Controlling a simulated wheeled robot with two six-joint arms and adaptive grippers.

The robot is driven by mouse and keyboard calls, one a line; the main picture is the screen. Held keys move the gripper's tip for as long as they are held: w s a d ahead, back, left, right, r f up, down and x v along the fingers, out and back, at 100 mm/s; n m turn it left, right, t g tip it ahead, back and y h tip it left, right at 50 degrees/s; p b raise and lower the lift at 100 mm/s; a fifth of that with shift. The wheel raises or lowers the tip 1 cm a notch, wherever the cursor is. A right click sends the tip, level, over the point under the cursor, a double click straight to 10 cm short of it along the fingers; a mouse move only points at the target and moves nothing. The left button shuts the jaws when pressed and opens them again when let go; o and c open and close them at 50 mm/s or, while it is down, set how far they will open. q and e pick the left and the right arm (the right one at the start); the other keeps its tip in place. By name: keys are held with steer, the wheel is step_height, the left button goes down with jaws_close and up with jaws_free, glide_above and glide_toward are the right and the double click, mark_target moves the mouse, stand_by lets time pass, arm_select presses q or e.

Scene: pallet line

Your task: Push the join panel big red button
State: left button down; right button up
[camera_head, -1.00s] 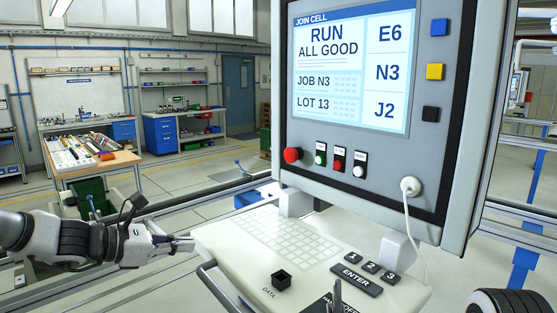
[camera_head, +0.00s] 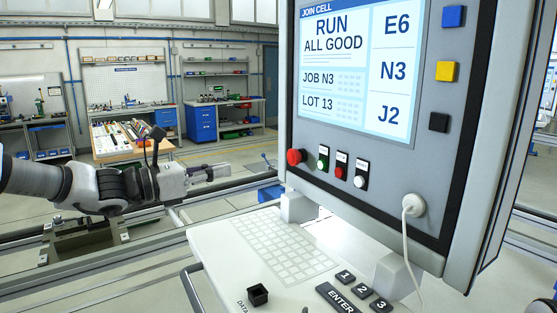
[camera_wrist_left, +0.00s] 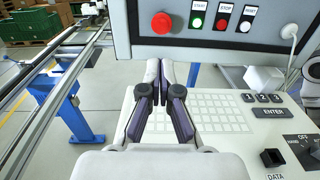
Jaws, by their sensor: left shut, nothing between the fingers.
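The big red button (camera_head: 296,157) is at the lower left of the join panel (camera_head: 400,170), left of smaller green, red and white buttons. It also shows in the left wrist view (camera_wrist_left: 162,22), above and ahead of my fingertips. My left gripper (camera_head: 228,171) is shut and empty, to the left of the button and a little lower, with a clear gap between them. In the left wrist view its dark fingers (camera_wrist_left: 160,68) lie together, pointing towards the panel just below the button. My right gripper is not in view.
A keyboard shelf (camera_head: 215,250) with number and ENTER keys juts out below the panel. A handle rail (camera_head: 190,285) runs along its left edge. A white cable (camera_head: 412,240) hangs at the panel's right. Metal rails lie beyond my left arm.

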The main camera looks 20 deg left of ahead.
mark_target(290, 158)
arm_select(q)
steer(key=p+x, duration=0.5)
steer(key=x, duration=0.9)
steer(key=shift+d+p, duration=0.25)
steer(key=shift+p, duration=0.1)
steer(key=shift+w+d, duration=0.1)
steer(key=shift+w, duration=0.05)
steer(key=shift+f, duration=0.1)
